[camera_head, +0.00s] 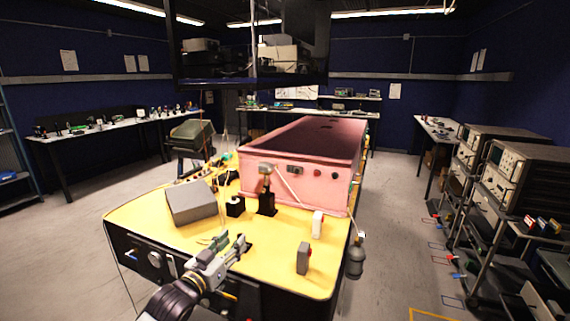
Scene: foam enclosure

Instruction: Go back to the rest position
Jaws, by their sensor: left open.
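My left gripper (236,243) reaches in from the bottom of the head view, over the front edge of the yellow table (150,212). Its jaws are open, and I see nothing held between them. A small green part shows close to the fingertips; I cannot tell whether it touches them. My right gripper is not in view.
A pink foam enclosure (290,188) stands on the table. In front are a grey box (192,202), a black stand (267,203), a white bottle-like item (317,224) and a grey item (303,258). Instrument racks (508,165) line the right; floor is open at left.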

